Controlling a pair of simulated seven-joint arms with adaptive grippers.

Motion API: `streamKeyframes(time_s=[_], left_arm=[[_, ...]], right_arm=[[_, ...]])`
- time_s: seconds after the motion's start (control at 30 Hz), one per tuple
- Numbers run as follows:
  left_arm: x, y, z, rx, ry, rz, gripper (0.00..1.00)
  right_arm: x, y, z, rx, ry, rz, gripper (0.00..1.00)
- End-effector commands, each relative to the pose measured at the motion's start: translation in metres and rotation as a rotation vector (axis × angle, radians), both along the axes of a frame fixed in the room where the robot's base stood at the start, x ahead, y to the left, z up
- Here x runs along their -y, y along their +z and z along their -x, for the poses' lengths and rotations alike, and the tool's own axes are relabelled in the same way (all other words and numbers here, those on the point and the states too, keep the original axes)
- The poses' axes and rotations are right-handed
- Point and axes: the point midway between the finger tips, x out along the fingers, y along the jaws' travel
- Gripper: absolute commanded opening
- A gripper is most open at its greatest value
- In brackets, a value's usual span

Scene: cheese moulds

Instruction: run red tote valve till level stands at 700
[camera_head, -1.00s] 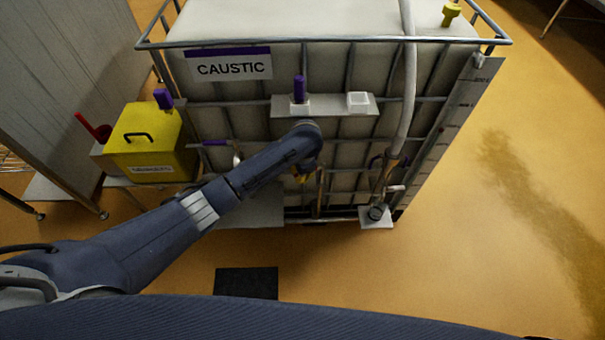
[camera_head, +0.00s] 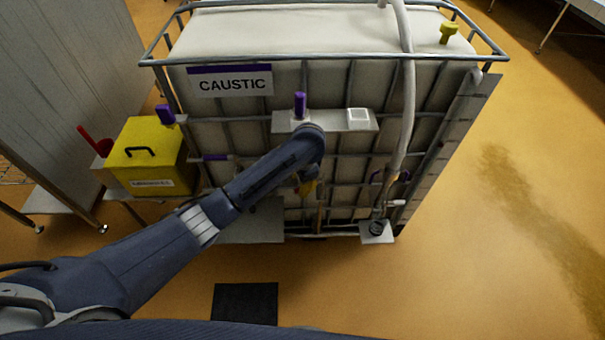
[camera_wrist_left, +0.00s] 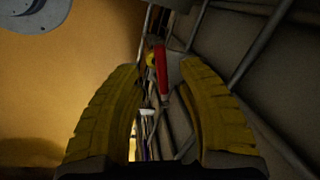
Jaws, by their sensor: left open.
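The tote (camera_head: 230,110) is a pale caged tank labelled CAUSTIC in the head view. A graduated level strip (camera_head: 447,150) runs down its right edge; its figures are too small to read. My left gripper (camera_head: 306,187) is at the tote's front, below a small shelf, partly hidden by my own arm. In the left wrist view the gripper (camera_wrist_left: 157,68) has its yellow fingers apart. A red lever (camera_wrist_left: 161,72) shows in the gap between them, and I cannot tell whether it touches either finger. No red valve shows clearly on the tote's front in the head view. My right gripper is out of view.
A shelf (camera_head: 341,122) on the tote's front carries a purple-topped item (camera_head: 299,104) and a white cup (camera_head: 358,117). A hose (camera_head: 408,90) hangs at the right. A yellow box (camera_head: 147,155) stands at the left. The floor to the right is clear.

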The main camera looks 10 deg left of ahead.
Motion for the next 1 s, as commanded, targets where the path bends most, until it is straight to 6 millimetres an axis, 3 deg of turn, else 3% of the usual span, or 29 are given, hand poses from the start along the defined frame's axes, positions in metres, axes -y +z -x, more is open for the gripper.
streamKeyframes(time_s=[0.2, 0.4, 1.0], left_arm=[[0.004, 0.033, 0.005, 0.002, 0.0, 0.001, 0.38], [0.005, 0.052, 0.009, -0.001, 0.001, 0.001, 0.38], [0.006, 0.063, 0.011, 0.0, 0.001, 0.0, 0.38]], right_arm=[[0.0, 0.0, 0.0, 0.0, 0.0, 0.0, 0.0], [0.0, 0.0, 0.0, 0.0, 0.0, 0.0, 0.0], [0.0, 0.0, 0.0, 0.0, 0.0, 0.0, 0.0]])
